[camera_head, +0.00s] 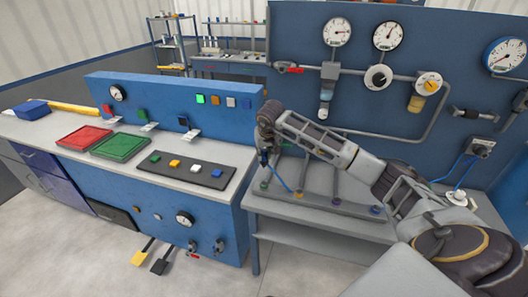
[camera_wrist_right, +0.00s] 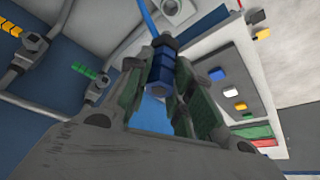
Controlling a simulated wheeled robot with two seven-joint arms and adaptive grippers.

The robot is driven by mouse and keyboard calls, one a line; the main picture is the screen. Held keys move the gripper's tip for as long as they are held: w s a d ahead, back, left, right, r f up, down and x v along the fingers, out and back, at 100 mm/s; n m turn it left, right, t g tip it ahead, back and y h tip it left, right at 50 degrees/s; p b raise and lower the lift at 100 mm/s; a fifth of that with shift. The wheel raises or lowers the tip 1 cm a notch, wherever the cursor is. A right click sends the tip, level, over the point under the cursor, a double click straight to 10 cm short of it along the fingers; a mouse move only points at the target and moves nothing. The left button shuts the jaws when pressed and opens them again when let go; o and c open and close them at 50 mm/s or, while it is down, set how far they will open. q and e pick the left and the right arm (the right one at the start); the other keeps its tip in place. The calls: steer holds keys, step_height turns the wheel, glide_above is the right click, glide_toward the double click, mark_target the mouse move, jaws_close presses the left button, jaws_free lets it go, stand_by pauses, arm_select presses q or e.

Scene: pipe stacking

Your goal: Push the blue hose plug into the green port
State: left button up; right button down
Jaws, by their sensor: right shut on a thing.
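My right gripper (camera_head: 264,148) comes in from the right and hangs above the left end of the pipe rack on the right bench. In the wrist view, its two fingers (camera_wrist_right: 161,60) are shut on the blue hose plug (camera_wrist_right: 160,72). A thin blue hose (camera_wrist_right: 148,18) runs from the plug, and the hose also shows in the head view (camera_head: 281,180). The green port (camera_head: 264,184) is at the rack's left end, just below the gripper. A fitting with green marks (camera_wrist_right: 84,70) shows left of the fingers in the wrist view. The plug looks apart from it. My left gripper is not in view.
Other coloured ports, orange (camera_head: 298,195), purple (camera_head: 335,201) and blue (camera_head: 376,209), line the rack to the right. A blue panel with gauges (camera_head: 336,32) stands behind. The left bench holds a red tray (camera_head: 84,138), a green tray (camera_head: 120,147) and a dark strip with coloured blocks.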

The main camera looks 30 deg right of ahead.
mark_target(265, 165)
steer(key=shift+f+b, duration=1.2)
steer(key=shift+f, duration=1.05)
steer(key=shift+f+b, duration=0.35)
steer(key=shift+f, duration=0.4)
steer(key=shift+f+b, duration=0.55)
steer(key=shift+f, duration=0.5)
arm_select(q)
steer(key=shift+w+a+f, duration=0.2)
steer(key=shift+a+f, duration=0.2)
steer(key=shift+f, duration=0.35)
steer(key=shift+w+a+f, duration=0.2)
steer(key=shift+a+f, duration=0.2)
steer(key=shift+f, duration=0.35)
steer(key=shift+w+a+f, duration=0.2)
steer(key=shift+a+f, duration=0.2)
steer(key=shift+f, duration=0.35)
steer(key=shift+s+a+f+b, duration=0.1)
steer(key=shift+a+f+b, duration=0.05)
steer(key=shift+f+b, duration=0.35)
arm_select(e)
steer(key=shift+f, duration=0.65)
arm_select(q)
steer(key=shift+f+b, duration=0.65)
steer(key=shift+b, duration=0.05)
arm_select(e)
steer(key=shift+f, duration=1)
steer(key=c, duration=1.2)
jaws_free()
steer(key=shift+o, duration=0.2)
